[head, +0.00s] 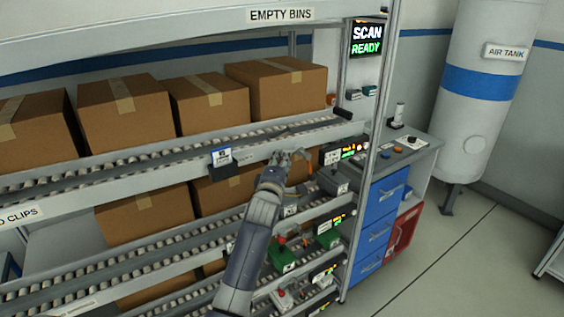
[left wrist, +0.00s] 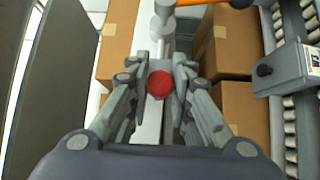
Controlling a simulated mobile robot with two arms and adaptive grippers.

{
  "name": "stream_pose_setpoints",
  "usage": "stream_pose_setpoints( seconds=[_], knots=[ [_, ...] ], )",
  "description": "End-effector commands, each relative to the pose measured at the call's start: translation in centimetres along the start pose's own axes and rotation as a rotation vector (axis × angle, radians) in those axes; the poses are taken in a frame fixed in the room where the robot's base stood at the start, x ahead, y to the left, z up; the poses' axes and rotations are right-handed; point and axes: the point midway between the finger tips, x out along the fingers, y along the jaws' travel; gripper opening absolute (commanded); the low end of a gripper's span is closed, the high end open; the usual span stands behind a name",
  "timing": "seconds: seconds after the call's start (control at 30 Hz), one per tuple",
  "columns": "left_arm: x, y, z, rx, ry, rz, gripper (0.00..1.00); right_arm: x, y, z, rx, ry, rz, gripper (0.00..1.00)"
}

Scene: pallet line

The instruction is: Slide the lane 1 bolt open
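A small round red knob (left wrist: 159,84) sits in the middle of the left wrist view, on a grey metal piece that I take for the bolt. A pale metal rod (left wrist: 163,20) stands above it in that view. My left gripper (left wrist: 161,75) has one finger on each side of the knob, close against it with no clear gap. In the head view my left gripper (head: 288,157) is at the right end of the upper roller lane. It hides the knob there. My right gripper is not in view.
Brown cartons (head: 275,88) line the upper lane, with more (head: 145,214) on the lane below. A grey box (left wrist: 288,68) sits beside the rollers. Blue drawers (head: 383,195) stand to the right; the floor beyond is clear.

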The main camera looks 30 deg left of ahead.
Motion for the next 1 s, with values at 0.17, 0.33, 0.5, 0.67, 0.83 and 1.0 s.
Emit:
stream_pose_setpoints(
  seconds=[0.17, 0.33, 0.5, 0.67, 0.83, 1.0],
  knots=[
    [-0.2, 0.0, -0.2, -0.001, 0.0, -0.002, 0.0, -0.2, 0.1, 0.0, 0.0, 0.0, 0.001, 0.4],
    [-2.0, 0.0, -2.0, -0.002, 0.001, -0.007, 0.0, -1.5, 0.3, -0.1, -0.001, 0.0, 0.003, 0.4],
    [-3.4, -0.1, -3.3, 0.0, 0.0, -0.004, 0.0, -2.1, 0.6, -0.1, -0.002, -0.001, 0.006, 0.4],
    [-3.5, -0.2, -3.5, -0.001, 0.001, -0.004, 0.0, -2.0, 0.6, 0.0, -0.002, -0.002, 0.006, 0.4],
    [-3.5, -0.3, -3.5, 0.0, 0.001, -0.005, 0.24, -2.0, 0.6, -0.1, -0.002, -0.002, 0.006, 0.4],
    [-3.5, -0.2, -3.5, 0.0, 0.001, -0.004, 0.4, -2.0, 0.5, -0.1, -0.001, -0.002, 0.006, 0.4]
  ],
)
